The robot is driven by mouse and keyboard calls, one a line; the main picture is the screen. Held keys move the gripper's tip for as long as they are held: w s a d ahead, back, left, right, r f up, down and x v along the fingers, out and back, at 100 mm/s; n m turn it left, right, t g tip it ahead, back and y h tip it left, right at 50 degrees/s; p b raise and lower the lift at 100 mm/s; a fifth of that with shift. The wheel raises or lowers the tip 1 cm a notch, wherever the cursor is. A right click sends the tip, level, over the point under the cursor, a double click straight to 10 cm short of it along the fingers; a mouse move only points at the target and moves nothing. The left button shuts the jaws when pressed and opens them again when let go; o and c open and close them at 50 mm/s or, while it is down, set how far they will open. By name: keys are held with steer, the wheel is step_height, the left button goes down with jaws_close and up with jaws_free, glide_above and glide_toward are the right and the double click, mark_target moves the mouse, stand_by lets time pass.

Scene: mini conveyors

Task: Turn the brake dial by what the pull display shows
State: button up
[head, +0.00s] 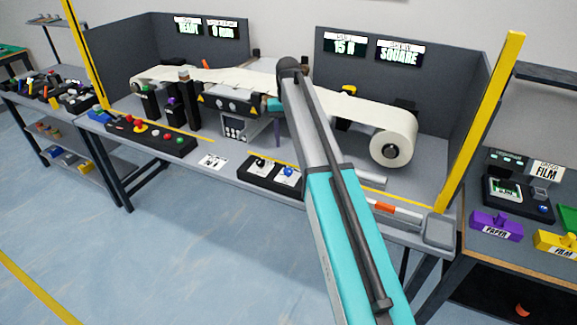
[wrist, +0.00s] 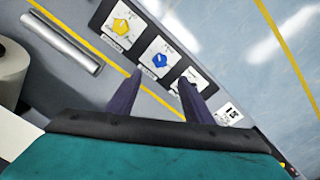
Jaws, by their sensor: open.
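The dial panel (head: 246,178) lies at the front of the bench. In the wrist view it carries a yellow dial (wrist: 122,25), a blue dial (wrist: 160,60) and a dark dial (wrist: 190,79). The head view shows the dark dial (head: 260,161) and blue dial (head: 288,172); my arm hides the yellow one. The labels are too small to read, so I cannot tell which is the brake dial. A display (head: 345,46) reads about 15 N; its heading is blurred. My gripper (wrist: 161,77) is open and empty, its fingertips either side of the blue dial's near edge, apparently above the panel.
Another display (head: 399,53) reads SQUARE. A white web roll (head: 391,145) stands on the right; a metal rod (wrist: 60,42) lies near the panel. A button box (head: 150,137) and dark posts (head: 188,100) stand left. Yellow uprights (head: 480,120) flank the bench.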

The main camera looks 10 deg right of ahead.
mark_target(289, 170)
steer(key=shift+f+p, duration=1.7)
steer(key=shift+f, duration=4.55)
steer(key=c, duration=0.9)
steer(key=shift+d, duration=0.4)
steer(key=shift+c, duration=0.7)
steer(key=shift+a, duration=0.25)
